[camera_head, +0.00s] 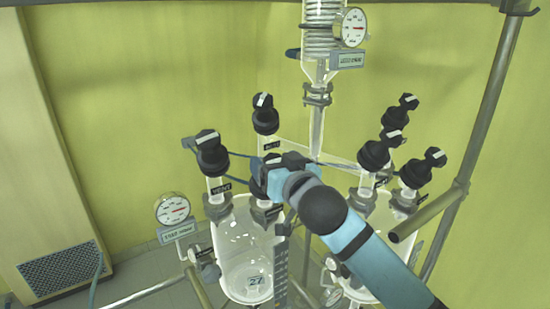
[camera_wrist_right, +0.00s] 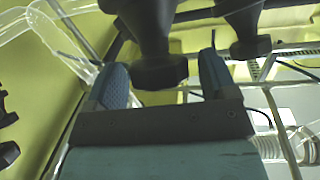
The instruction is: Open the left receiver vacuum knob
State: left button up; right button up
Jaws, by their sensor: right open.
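The left receiver (camera_head: 240,255) is a clear glass vessel with several black knobs on its top. One knob (camera_head: 210,155) stands at its left and another (camera_head: 265,115) at the back. A third knob (camera_head: 271,162) is partly hidden by my right gripper (camera_head: 262,176). The small labels are too blurred to tell surely which is the vacuum knob. In the right wrist view, my right gripper (camera_wrist_right: 163,72) is open, with a black knob (camera_wrist_right: 160,72) between or just beyond its blue fingers; contact cannot be told. My left gripper is out of view.
A right receiver (camera_head: 355,225) with several black knobs (camera_head: 395,140) stands close by, partly behind my right arm. A glass condenser (camera_head: 320,40) with a gauge (camera_head: 350,27) hangs above. Another gauge (camera_head: 172,209) is at left. A metal pole (camera_head: 480,125) stands at right.

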jog(key=shift+w+a, duration=0.1)
jog(key=shift+w, duration=0.15)
jog(key=c, duration=0.9)
jog(key=shift+n+y, duration=0.3)
